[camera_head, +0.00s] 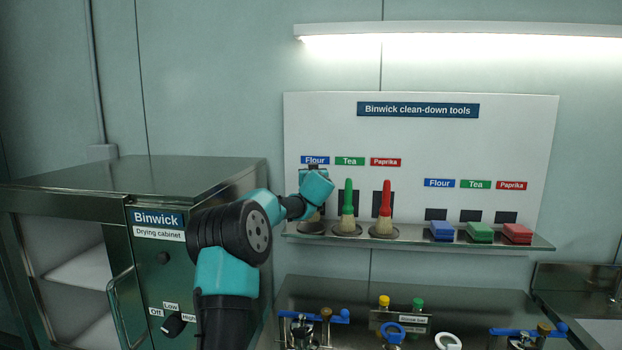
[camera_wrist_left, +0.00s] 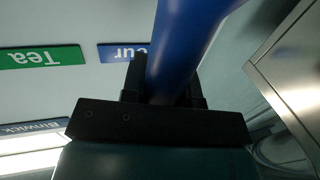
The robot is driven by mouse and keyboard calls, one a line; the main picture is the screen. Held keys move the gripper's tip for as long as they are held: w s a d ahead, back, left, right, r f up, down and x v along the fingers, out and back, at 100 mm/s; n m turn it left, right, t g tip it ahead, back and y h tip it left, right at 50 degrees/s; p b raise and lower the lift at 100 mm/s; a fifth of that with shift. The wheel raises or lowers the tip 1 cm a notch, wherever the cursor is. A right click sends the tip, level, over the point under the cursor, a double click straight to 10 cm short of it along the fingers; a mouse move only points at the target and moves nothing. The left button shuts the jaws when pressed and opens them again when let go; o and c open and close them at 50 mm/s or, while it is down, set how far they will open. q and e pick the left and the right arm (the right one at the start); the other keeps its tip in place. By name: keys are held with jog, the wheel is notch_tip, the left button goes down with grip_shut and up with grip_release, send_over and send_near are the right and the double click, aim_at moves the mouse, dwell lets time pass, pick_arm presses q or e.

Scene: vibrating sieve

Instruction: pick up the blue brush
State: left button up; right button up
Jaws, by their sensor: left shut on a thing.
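The blue brush's handle (camera_wrist_left: 185,40) fills the middle of the left wrist view and runs up out of frame. My left gripper (camera_wrist_left: 168,84) is shut on it, a dark finger on each side. In the head view my left gripper (camera_head: 316,187) is at the Flour place on the left end of the tool shelf and hides the blue handle. A bit of pale bristle (camera_head: 314,216) shows below it, just over the dark ring holder (camera_head: 311,228). I cannot tell whether the bristles are clear of the ring. My right gripper is not in view.
A green brush (camera_head: 348,199) and a red brush (camera_head: 385,199) stand upright close to the right. Blue (camera_head: 442,231), green (camera_head: 480,232) and red (camera_head: 517,233) blocks sit farther along the shelf (camera_head: 400,239). A drying cabinet (camera_head: 160,180) stands left. Sieve parts lie on the bench below.

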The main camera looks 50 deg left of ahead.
pick_arm(q)
jog(key=s+r+v, duration=0.1)
jog(key=v, duration=1.3)
jog(key=shift+s+r, duration=0.2)
jog(key=shift+s, duration=0.05)
